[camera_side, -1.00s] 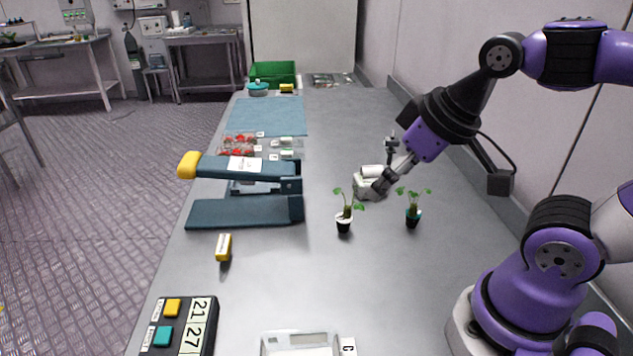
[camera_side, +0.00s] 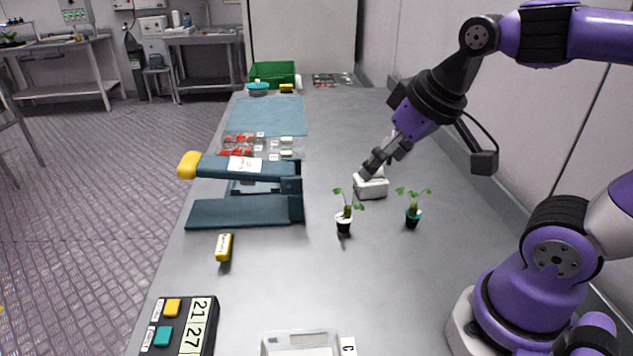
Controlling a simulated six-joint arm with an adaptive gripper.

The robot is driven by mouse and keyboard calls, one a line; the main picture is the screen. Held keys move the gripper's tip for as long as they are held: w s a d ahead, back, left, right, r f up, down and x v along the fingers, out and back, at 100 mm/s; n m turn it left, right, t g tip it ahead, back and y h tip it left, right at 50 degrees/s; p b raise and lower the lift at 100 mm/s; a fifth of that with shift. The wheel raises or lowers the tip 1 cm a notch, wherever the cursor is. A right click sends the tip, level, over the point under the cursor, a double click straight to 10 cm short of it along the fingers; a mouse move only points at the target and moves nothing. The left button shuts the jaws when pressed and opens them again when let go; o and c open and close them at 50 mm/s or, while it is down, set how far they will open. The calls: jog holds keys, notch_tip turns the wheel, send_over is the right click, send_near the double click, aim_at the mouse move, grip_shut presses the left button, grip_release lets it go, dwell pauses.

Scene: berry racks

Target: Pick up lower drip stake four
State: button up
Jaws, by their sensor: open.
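My gripper (camera_side: 371,166) is open and hangs at the white box (camera_side: 372,189) in the middle of the bench, its fingertips at or just above the box's top. I cannot tell whether it touches the box. No drip stake can be made out; anything inside the box is too small or hidden by the gripper. Nothing shows between the fingers.
Two potted seedlings stand in front of the box, one in a white-rimmed pot (camera_side: 344,222) and one in a teal-rimmed pot (camera_side: 412,216). A dark blue press (camera_side: 245,213) is at left. Berry punnets (camera_side: 237,139) and a green crate (camera_side: 273,70) lie behind.

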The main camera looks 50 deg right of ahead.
jog(key=w+d+m+g+h, duration=0.1)
jog(key=w+d+m, duration=0.2)
jog(key=w+d, duration=0.35)
jog(key=w+d+m+g+h, duration=0.1)
jog(key=w+d+m, duration=0.25)
jog(key=d, duration=0.55)
jog(key=w+d+f+m+h, duration=0.1)
jog(key=d+f, duration=0.1)
jog(key=d, duration=0.4)
jog(key=w+d+f+m, duration=0.1)
jog(key=d+f+m, duration=0.15)
jog(key=d, duration=0.35)
jog(key=shift+n+g, duration=0.3)
jog(key=shift+g, duration=0.1)
jog(key=x, duration=0.7)
jog(key=d+x, duration=0.1)
jog(key=x, duration=0.3)
jog(key=shift+d, duration=0.15)
jog(key=c, duration=0.9)
